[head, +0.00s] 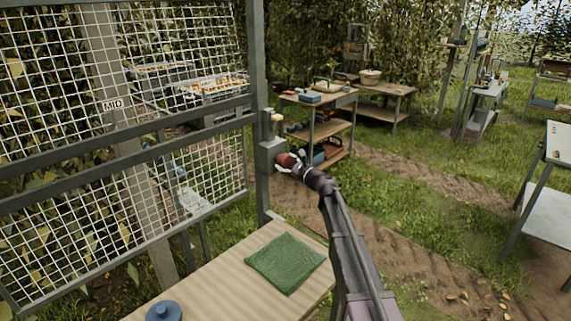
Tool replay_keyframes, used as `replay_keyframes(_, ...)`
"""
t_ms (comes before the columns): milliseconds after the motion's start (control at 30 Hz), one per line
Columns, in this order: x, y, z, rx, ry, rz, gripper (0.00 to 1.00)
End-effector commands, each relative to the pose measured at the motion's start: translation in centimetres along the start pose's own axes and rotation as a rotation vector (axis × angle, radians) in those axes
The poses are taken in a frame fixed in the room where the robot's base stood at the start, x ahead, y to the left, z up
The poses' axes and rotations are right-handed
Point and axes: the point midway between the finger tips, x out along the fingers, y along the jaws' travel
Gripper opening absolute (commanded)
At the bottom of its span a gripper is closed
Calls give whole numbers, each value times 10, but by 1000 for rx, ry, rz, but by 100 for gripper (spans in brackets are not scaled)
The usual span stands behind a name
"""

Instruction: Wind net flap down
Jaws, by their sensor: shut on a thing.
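The net flap (150,185) is white wire mesh in a dark grey frame at the left. My gripper (284,160) is at the right side of this box, shut on what looks like the winch handle. The handle is small and mostly hidden by the jaws.
A wooden table (205,290) in front holds a folded green cloth (285,262) and a blue round lid (163,312). Workbenches (320,130) with tools stand behind my gripper. Another table (548,215) is at the right. The dirt path between is clear.

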Motion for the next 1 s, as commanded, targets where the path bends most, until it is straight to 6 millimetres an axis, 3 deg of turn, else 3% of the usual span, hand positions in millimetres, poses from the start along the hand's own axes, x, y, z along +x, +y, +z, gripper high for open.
replay_keyframes(1000,2,-3,0,-961,-59,56,34)
